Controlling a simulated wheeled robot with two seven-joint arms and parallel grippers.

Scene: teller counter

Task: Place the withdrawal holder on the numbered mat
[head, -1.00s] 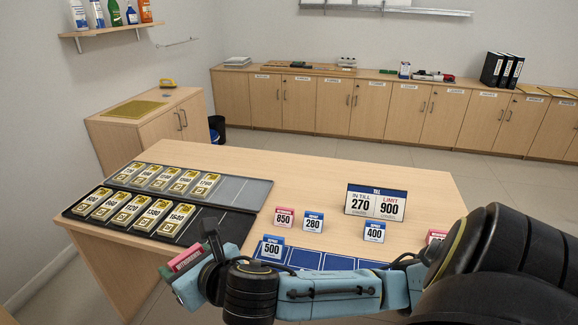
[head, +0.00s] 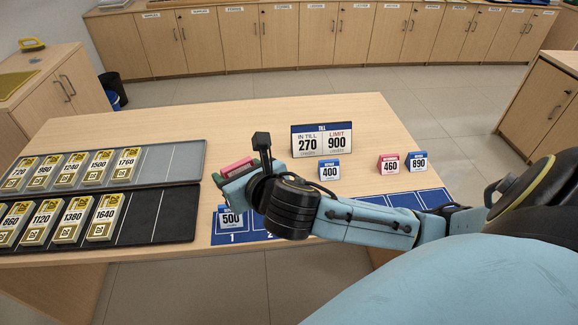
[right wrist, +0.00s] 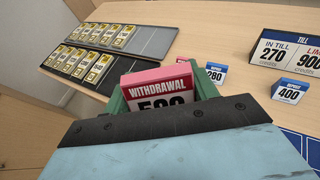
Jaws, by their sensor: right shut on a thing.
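My right gripper (head: 243,172) is shut on a pink-red withdrawal holder (head: 236,167), held up over the table near the mat's left end. In the right wrist view the holder (right wrist: 158,92) shows the word WITHDRAWAL; its number is partly hidden by the gripper. The blue numbered mat (head: 402,200) lies along the table's front edge, and its middle is covered by my right arm. A blue-topped holder reading 500 (head: 231,218) stands on the mat's space 1. My left gripper is out of view.
Behind the mat stand a 400 holder (head: 329,170), a red 460 holder (head: 390,164), a blue 890 holder (head: 418,162) and the till sign (head: 321,140). A 280 holder (right wrist: 216,72) is close beside the held one. Trays of gold-coloured blocks (head: 150,212) lie left.

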